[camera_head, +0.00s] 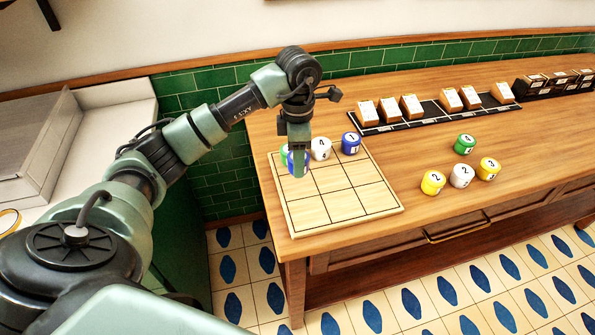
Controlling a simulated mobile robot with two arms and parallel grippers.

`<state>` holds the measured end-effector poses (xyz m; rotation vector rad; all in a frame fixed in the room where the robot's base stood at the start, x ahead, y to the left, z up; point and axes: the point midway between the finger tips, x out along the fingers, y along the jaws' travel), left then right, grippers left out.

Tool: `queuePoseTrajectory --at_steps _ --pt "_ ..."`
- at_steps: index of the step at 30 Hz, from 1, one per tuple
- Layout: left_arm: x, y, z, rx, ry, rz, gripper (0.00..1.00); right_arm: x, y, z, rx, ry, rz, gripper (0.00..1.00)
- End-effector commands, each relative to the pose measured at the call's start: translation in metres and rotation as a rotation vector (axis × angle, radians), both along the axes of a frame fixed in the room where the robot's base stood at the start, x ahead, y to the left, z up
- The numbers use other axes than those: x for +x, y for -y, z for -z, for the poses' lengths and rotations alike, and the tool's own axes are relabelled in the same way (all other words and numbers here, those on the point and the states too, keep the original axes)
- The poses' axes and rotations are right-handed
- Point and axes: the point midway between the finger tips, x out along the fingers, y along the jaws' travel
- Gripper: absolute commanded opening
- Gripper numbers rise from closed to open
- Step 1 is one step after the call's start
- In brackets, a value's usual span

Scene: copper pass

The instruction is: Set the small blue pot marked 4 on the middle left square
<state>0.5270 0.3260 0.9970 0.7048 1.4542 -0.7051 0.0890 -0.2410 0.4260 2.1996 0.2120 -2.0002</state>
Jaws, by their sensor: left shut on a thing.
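My left gripper (298,170) points down over the left side of the wooden grid board (335,233). It is shut on a small blue pot (291,162), mostly hidden behind the fingers; its number cannot be read. The pot is at or just above the middle left square (300,190); I cannot tell whether it touches the board. In the back row stand a green pot (284,151), partly hidden by the gripper, a white pot marked 4 (320,148) and a blue pot marked 1 (351,143). My right gripper is not in view.
Right of the board stand a green pot marked 4 (464,144), a yellow pot marked 2 (433,182), a white pot marked 2 (461,175) and a yellow pot marked 3 (488,169). A black rack (432,118) with labelled boxes lies at the back. The board's front row is clear.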

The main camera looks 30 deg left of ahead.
Motion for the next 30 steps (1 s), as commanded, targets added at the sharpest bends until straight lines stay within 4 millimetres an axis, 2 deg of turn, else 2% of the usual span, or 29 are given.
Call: queuePoseTrajectory --at_steps 7,14,25,26,28,30 --pt "0.000 0.000 0.018 -0.001 -0.001 0.000 0.02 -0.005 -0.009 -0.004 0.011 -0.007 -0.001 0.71" --pt "0.000 0.001 0.051 -0.002 -0.002 0.000 0.02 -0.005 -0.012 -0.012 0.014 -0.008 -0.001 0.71" --pt "0.001 0.000 0.058 0.000 0.002 0.001 0.02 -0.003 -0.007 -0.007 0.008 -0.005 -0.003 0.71" --pt "0.001 0.000 0.058 0.000 0.001 0.001 0.52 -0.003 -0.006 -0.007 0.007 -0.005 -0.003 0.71" --pt "0.001 0.000 0.057 0.000 0.001 0.000 0.71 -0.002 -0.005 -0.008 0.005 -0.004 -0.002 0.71" --pt "0.000 0.000 0.057 0.000 0.001 0.000 0.71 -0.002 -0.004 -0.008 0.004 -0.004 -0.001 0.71"
